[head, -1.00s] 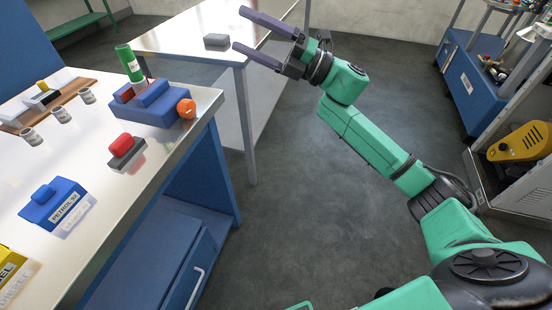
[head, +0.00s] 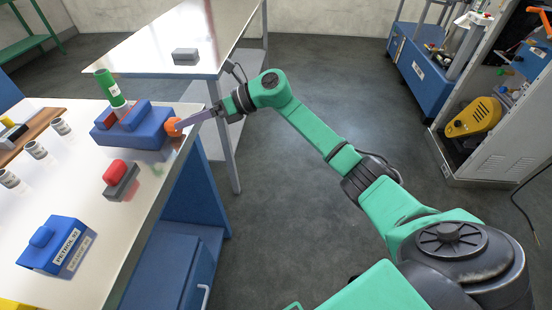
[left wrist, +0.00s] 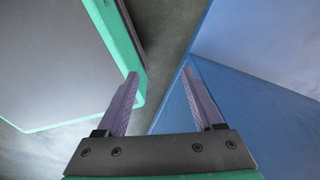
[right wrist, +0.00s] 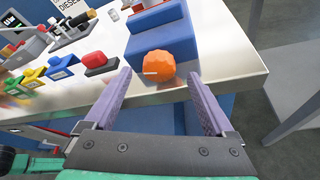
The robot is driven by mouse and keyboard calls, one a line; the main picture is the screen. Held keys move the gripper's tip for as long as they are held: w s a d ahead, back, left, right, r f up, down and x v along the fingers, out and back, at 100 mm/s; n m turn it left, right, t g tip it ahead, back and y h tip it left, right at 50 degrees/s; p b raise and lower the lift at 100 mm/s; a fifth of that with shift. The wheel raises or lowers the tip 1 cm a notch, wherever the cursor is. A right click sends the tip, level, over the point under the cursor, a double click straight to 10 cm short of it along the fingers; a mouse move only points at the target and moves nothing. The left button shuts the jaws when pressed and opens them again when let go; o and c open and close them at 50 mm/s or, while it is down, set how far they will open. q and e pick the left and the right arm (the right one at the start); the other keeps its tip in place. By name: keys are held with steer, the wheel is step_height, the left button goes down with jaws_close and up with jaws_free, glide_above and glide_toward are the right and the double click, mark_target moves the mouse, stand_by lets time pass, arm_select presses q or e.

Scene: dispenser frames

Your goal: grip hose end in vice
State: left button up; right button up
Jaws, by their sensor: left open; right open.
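A blue vice (head: 148,132) stands at the far right corner of the workbench, with an orange knob (head: 172,127) on its near right end. A green hose end (head: 107,86) stands upright, slightly tilted, at the vice's jaws; whether they clamp it I cannot tell. My right gripper (head: 182,124) is open and level with the orange knob. In the right wrist view the knob (right wrist: 158,67) lies between the fingertips, and contact is unclear. My left gripper (left wrist: 160,73) is open and empty beside a blue panel, seen only in the left wrist view.
A red-topped grey block (head: 119,178) and a blue labelled block (head: 54,245) sit on the workbench (head: 100,225). Several small grey cylinders (head: 36,149) stand at left. A second table (head: 150,48) behind holds a grey block (head: 185,54).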

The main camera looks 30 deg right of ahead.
mark_target(183, 135)
steer(key=x, duration=0.4)
steer(key=shift+s+a+r, duration=0.1)
steer(key=shift+a+r, duration=0.05)
steer(key=shift+a, duration=0.05)
steer(key=shift+s+d+r+n+t+h+p, duration=0.15)
steer(key=shift+n+t+h+p, duration=0.3)
steer(key=shift+n+p, duration=0.55)
steer(key=n+t, duration=0.1)
steer(key=n+h+p, duration=0.1)
steer(key=shift+s+n+t, duration=0.25)
steer(key=shift+n+t, duration=0.05)
steer(key=shift+t, duration=0.05)
steer(key=b+v, duration=0.4)
steer(key=v, duration=1)
steer(key=w+d+f+m+t+p, duration=0.3)
steer(key=w+d+f+m, duration=0.15)
steer(key=m, duration=0.55)
steer(key=d+f+m+t+h, duration=0.1)
steer(key=d+f+m+h, duration=0.2)
steer(key=f+m, duration=0.6)
steer(key=s+d+f+m+t+h+p, duration=0.1)
steer(key=d+f+m+h, duration=0.3)
steer(key=f+m, duration=0.6)
step_height(183, 135, down, 4)
steer(key=d, duration=0.2)
steer(key=shift+s+d+p, duration=0.15)
steer(key=shift+d+p, duration=0.15)
